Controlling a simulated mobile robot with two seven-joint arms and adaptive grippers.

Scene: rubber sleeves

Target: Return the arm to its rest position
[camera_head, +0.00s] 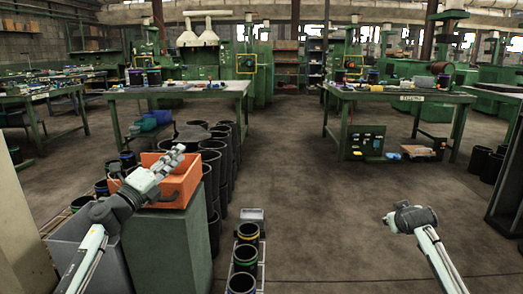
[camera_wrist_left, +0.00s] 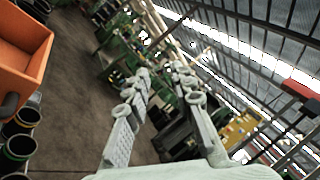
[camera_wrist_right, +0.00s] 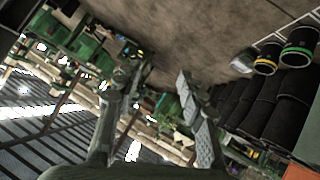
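My left arm comes in from the lower left in the head view, and its gripper (camera_head: 172,160) is raised in front of the orange crate (camera_head: 186,187). In the left wrist view the two fingers (camera_wrist_left: 160,75) stand apart with nothing between them. The orange crate also shows at the left edge there. My right arm is at the lower right of the head view, over clear floor, with its wrist (camera_head: 410,218) bent; its fingers are hard to make out there. In the right wrist view its fingers (camera_wrist_right: 158,75) are apart and empty.
The crate stands on a green cabinet (camera_head: 170,245). Black sleeves with coloured bands (camera_head: 245,257) stand in a rack beside it, with more black cylinders (camera_head: 212,165) behind. Green workbenches (camera_head: 180,90) and (camera_head: 400,95) are further back. The floor (camera_head: 320,200) in the middle is free.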

